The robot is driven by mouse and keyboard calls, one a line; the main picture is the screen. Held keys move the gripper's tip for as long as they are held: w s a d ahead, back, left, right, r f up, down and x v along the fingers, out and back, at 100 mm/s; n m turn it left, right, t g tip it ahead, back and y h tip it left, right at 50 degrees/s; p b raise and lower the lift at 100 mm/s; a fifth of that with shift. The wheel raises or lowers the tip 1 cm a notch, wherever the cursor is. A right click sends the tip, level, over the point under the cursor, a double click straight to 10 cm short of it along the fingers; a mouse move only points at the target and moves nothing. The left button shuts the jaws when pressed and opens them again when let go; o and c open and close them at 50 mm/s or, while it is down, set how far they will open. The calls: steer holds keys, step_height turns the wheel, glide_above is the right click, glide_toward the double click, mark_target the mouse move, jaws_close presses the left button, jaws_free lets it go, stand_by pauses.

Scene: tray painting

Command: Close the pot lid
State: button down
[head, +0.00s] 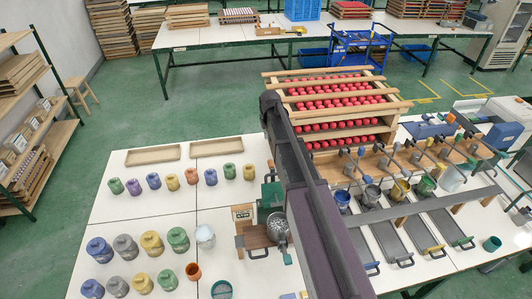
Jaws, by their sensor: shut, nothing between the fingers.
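Several paint pots stand on the white table in two rows at the front left, among them a blue pot (99,250), a grey pot (125,247), a yellow pot (152,243), a green pot (178,239) and a white pot (205,236). A silver speckled pot (278,229) stands beside my arm, partly hidden by it. Which pot the task means, and where its lid is, I cannot tell. My arm crosses the middle of the view. My gripper does not show.
Small coloured jars (154,181) stand behind the pots. Two shallow trays (153,155) lie farther back. A wooden rack of red balls (335,92) stands behind my arm. An orange cup (194,272) stands in front.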

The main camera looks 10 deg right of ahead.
steer(key=shift+s+r, duration=0.1)
steer(key=shift+f, duration=0.25)
step_height(320, 180, down, 9)
steer(key=s+b, duration=0.2)
steer(key=b, duration=0.7)
stand_by(0.8)
steer(key=shift+s+a+r, duration=0.1)
steer(key=shift+s+r, duration=0.05)
stand_by(0.3)
steer(key=shift+s+r+t, duration=0.2)
steer(key=shift+s+t, duration=0.1)
steer(key=shift+t, duration=0.3)
